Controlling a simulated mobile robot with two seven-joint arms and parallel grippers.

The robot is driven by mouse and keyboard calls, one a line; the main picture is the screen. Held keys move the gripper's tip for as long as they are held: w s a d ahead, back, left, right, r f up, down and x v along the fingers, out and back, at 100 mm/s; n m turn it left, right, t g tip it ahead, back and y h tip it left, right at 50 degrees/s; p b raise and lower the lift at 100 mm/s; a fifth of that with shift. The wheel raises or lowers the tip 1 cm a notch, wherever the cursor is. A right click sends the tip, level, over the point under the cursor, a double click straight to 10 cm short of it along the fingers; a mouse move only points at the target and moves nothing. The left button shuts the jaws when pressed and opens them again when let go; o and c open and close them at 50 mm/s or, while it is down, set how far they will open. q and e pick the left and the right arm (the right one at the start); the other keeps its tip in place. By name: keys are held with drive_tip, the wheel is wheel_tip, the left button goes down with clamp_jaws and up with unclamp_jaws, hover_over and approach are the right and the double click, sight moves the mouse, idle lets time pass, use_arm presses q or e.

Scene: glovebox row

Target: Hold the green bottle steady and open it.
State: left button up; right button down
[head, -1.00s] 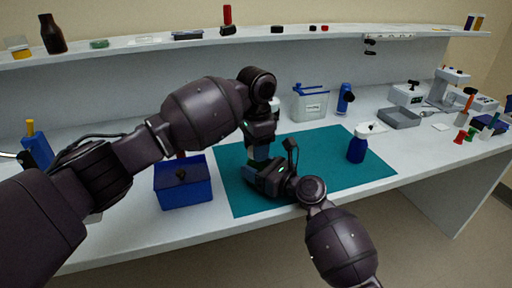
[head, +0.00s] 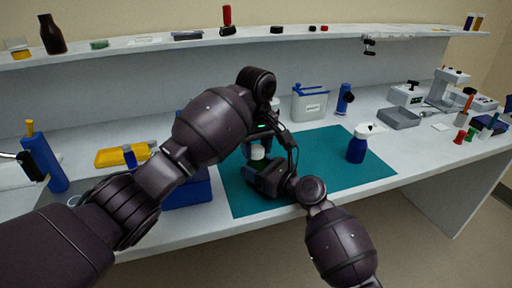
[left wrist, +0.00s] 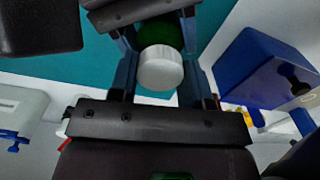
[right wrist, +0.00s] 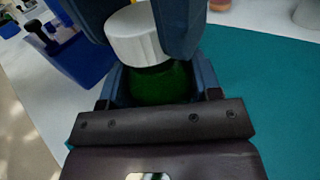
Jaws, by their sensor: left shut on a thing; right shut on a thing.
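The green bottle (right wrist: 160,84) is between the fingers of my right gripper (right wrist: 158,88), above the teal mat (head: 240,199). Its white ribbed cap (right wrist: 136,36) sits at the top of the green body, and I cannot see a gap between them. My left gripper (left wrist: 158,78) is shut on the cap, which also shows in the left wrist view (left wrist: 160,68). My right gripper (head: 264,172) is shut on the bottle's body. In the head view the cap (head: 257,153) shows as a small pale patch and my grippers hide most of the bottle.
A blue bottle with a white top (head: 357,148) stands on the mat's right part. A blue box (head: 187,194) is left of the mat, partly behind my left arm. A yellow tray (head: 112,157) lies farther left. A grey-white container (head: 309,104) stands behind the mat.

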sight(256, 149)
use_arm(q)
drive_tip(key=shift+n, duration=0.6)
drive_tip(key=shift+r, duration=0.15)
drive_tip(key=shift+r, duration=0.35)
drive_tip(key=shift+r, duration=0.35)
drive_tip(key=shift+r, duration=0.25)
drive_tip(key=shift+r, duration=2)
